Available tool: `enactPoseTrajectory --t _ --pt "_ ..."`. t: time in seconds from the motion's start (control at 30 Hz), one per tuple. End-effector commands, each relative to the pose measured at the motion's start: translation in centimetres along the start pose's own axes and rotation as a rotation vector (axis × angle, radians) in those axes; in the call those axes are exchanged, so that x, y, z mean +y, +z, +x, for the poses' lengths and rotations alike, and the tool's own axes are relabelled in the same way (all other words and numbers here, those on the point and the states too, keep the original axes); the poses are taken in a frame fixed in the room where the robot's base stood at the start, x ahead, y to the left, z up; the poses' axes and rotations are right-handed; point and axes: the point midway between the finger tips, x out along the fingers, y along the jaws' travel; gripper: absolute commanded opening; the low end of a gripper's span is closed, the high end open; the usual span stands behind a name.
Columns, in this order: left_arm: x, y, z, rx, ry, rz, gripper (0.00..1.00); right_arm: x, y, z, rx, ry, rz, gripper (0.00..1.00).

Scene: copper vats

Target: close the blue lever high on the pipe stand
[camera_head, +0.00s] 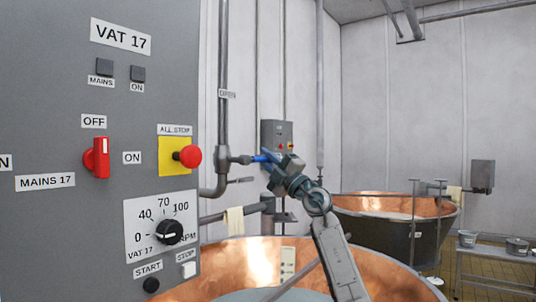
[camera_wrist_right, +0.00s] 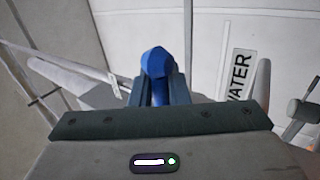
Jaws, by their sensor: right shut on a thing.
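The blue lever (camera_head: 262,157) sticks out to the right from a valve (camera_head: 242,160) on the grey vertical pipe (camera_head: 223,110). An "OPEN" label (camera_head: 227,94) is on the pipe above it. My right gripper (camera_head: 273,158) reaches up to the lever's end from the lower right. In the right wrist view the lever's blue end (camera_wrist_right: 158,62) sits between the two fingers (camera_wrist_right: 158,92), and the gripper is shut on it. The lever lies roughly level, pointing away from the pipe. My left gripper is not in view.
A grey VAT 17 panel (camera_head: 100,215) with switches and a red all-stop button (camera_head: 189,156) fills the left. A copper vat (camera_head: 225,262) is below my right arm, another (camera_head: 400,212) behind it. A "WATER" label (camera_wrist_right: 237,76) shows in the wrist view.

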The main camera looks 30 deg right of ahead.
Motion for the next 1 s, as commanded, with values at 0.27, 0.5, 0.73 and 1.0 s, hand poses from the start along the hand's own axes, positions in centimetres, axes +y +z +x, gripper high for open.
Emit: enactPoseTrajectory --t 0.27,0.5,0.73,1.0 --pt "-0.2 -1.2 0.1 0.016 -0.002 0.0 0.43 -0.3 0.1 -0.1 -0.001 -0.004 0.003 0.0" --pt "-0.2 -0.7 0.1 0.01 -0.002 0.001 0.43 -0.2 0.1 -0.1 -0.001 -0.003 0.001 0.34" --pt "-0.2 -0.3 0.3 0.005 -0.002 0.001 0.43 -0.2 0.1 -0.4 -0.001 -0.002 -0.001 0.34" --pt "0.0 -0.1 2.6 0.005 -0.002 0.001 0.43 -0.7 0.2 -5.1 -0.002 -0.005 -0.005 0.34"
